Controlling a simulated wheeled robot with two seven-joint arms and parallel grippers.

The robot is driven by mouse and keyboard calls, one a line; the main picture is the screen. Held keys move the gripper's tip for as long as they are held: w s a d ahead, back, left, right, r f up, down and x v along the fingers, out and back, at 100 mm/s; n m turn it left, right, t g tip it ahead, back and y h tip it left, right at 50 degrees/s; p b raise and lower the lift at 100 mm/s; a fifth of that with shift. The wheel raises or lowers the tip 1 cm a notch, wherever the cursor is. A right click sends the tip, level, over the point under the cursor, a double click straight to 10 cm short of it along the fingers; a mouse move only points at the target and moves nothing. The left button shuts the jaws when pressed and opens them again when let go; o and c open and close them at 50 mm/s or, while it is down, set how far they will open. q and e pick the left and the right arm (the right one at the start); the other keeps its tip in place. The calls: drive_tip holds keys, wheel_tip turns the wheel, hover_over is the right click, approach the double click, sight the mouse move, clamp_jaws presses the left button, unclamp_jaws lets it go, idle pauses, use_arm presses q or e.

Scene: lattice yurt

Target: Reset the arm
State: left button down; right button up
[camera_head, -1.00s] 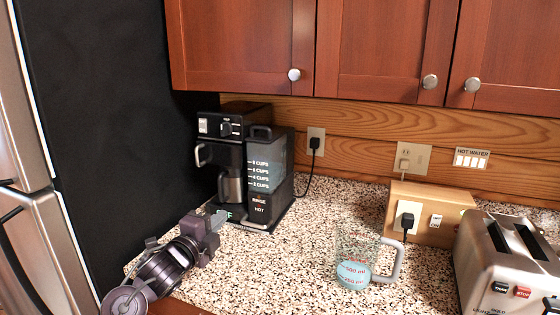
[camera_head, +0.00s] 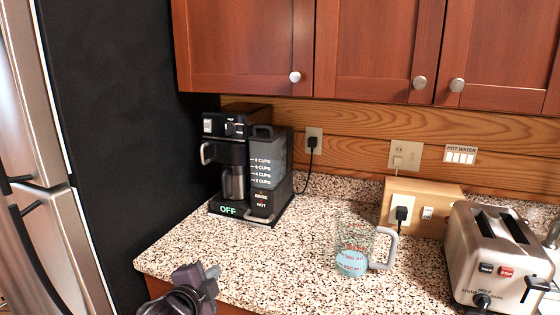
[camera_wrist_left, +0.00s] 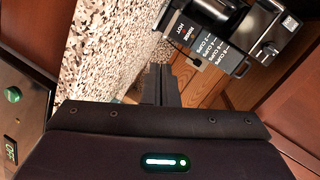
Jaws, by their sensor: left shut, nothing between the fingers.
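My left gripper (camera_head: 212,272) is low in the head view, in front of the counter's front edge and below the coffee maker. It is shut with nothing held. In the left wrist view its closed fingers (camera_wrist_left: 160,84) point toward the counter and the coffee maker, with nothing between them. My right gripper is in neither view.
A black coffee maker (camera_head: 236,165) showing "OFF" stands at the back left of the speckled counter (camera_head: 290,240). A measuring cup with blue liquid (camera_head: 353,262) stands right of centre, beside a toaster (camera_head: 500,262). A fridge (camera_head: 40,150) is at left. The counter's middle is clear.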

use_arm(q)
drive_tip(key=s+a+f+n+g+y, duration=0.1)
drive_tip(key=s+f+n+g, duration=0.35)
drive_tip(key=s, duration=0.55)
drive_tip(key=s+a+f+n+g+y, duration=0.1)
drive_tip(key=s+a+f+n+g, duration=0.3)
drive_tip(key=s, duration=0.6)
drive_tip(key=s+d+f+n+g+y, duration=0.1)
drive_tip(key=s+f+n+g, duration=0.2)
drive_tip(key=s+f+n, duration=0.5)
wheel_tip(320, 180, down, 25)
drive_tip(key=s+m, duration=0.2)
drive_tip(key=m, duration=0.1)
drive_tip(key=s+a+f+g, duration=0.1)
drive_tip(key=s+a+f, duration=0.1)
drive_tip(key=s+f, duration=0.8)
drive_tip(key=s+a+f+g, duration=0.1)
drive_tip(key=s+f, duration=1)
drive_tip(key=shift+a+f, duration=0.15)
drive_tip(key=shift+a, duration=0.25)
